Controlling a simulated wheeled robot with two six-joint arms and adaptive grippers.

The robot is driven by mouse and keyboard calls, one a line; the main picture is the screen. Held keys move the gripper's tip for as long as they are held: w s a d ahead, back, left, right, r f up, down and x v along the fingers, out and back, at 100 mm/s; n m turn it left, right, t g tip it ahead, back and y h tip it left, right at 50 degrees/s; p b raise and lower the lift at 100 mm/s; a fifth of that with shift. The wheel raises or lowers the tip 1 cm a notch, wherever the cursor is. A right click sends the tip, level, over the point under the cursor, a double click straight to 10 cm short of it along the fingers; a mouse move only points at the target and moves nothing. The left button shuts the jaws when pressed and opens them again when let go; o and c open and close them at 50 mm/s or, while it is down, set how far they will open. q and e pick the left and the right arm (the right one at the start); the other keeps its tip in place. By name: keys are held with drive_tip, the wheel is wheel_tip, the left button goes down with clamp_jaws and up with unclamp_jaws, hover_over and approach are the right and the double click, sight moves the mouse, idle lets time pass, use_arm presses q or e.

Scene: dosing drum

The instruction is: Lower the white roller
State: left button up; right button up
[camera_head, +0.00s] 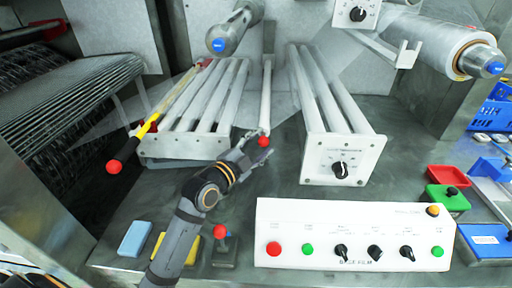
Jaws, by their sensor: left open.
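The white roller (267,92) is a slim pale bar that runs lengthwise between two banks of rollers. A red ball knob (263,141) is at its near end. My left gripper (258,152) is open, right at the red knob and just below it in the picture. I cannot tell whether its fingers touch the knob. Part of the fingers is hard to make out against the grey metal. My right gripper is not in view.
A yellow lever with a red knob (114,166) lies along the left roller bank. A white control panel (355,235) with buttons and dials stands at the front. A dial block (341,160) is right of my gripper. A small red-knobbed lever (220,232) stands beside my forearm.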

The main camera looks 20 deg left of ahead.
use_arm(q)
drive_tip(key=v, duration=0.6)
